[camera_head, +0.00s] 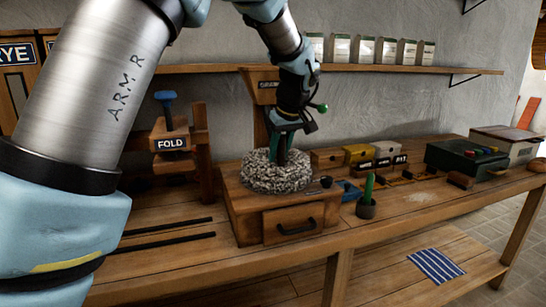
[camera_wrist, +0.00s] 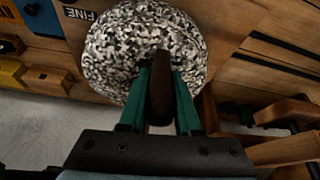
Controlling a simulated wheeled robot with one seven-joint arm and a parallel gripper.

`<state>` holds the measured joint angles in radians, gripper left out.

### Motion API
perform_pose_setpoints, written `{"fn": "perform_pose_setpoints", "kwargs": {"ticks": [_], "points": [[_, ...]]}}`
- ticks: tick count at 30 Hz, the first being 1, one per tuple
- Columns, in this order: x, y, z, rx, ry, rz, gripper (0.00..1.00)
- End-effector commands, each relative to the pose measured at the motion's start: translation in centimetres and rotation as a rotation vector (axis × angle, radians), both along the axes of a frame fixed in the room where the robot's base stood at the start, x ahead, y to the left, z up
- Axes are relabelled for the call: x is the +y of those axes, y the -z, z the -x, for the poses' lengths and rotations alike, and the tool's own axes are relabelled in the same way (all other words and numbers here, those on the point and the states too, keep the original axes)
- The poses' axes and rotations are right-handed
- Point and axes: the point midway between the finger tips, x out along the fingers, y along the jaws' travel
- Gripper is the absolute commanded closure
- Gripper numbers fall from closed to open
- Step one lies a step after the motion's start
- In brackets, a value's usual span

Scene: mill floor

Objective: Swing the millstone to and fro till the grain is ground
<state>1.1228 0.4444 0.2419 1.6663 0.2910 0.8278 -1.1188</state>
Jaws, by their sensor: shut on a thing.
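The millstone (camera_head: 262,180) is a round, speckled black-and-white stone on top of a wooden mill box (camera_head: 243,215) on the bench. It also shows in the wrist view (camera_wrist: 108,50), with a dark upright handle (camera_wrist: 161,85) standing from it. My gripper (camera_head: 283,155) is above the stone, its green fingers on either side of the handle. In the wrist view my gripper (camera_wrist: 160,80) is shut on that handle. The mill's front drawer (camera_head: 292,222) is closed. No grain is visible, and the inside of the mill is hidden.
A wooden press marked FOLD (camera_head: 171,143) stands left of the mill. A striped cloth (camera_head: 436,265) lies on the lower shelf. A wall shelf (camera_head: 400,70) runs behind.

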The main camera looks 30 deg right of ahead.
Motion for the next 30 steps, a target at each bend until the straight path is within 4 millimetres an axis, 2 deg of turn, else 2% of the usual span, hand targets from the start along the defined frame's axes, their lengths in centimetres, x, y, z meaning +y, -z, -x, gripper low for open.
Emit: {"fn": "perform_pose_setpoints", "kwargs": {"ticks": [18, 30], "points": [[-3.6, -0.3, 0.1, -0.002, -0.56, -0.001, 1.0], [-4.7, -0.1, -0.3, 0.0, -0.764, 0.0, 1.0]]}}
